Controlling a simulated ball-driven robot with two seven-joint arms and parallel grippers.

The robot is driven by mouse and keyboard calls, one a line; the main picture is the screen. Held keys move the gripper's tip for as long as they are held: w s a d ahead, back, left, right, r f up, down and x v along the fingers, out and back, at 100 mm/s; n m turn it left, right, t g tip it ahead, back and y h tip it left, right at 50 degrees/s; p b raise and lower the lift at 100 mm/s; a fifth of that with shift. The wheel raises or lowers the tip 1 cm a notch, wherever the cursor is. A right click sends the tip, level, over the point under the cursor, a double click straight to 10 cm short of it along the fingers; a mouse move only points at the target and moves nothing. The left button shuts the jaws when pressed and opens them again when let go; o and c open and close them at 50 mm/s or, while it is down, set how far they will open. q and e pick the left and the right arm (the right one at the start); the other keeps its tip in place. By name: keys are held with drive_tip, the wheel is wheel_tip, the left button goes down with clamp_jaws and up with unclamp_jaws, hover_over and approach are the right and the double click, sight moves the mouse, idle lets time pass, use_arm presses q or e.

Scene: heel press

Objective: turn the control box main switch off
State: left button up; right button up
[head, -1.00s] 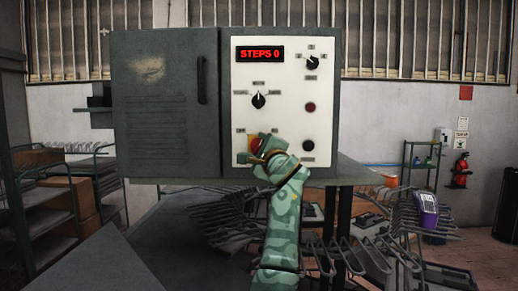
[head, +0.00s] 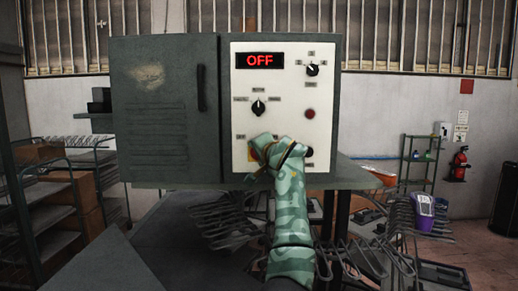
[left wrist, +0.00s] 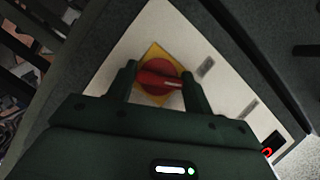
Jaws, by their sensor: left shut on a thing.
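The control box (head: 165,125) stands in front of me with a white panel (head: 285,108) on its right side. Its red display (head: 260,61) reads OFF. The main switch is a red rotary handle on a yellow plate, low on the left of the panel. In the head view my left gripper (head: 266,151) covers most of it. In the left wrist view the red main switch (left wrist: 156,82) sits between the two fingers of my left gripper (left wrist: 160,78), which is shut on its handle. My right gripper is not in view.
A selector knob (head: 258,107), an upper dial (head: 312,70) and a red button or lamp (head: 310,113) are on the same panel. A rack of metal hooks (head: 385,250) is below right. Shelves (head: 60,215) stand at left, a fire extinguisher (head: 460,163) at right.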

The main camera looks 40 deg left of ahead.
use_arm(q)
drive_tip(key=shift+n+h+p, duration=0.7)
drive_tip(key=shift+n, duration=0.5)
drive_tip(key=shift+f, duration=0.1)
drive_tip(key=o, duration=1)
drive_tip(key=shift+d, duration=0.1)
drive_tip(key=b+v, duration=0.7)
drive_tip(key=v, duration=0.9)
drive_tip(key=shift+s, duration=0.2)
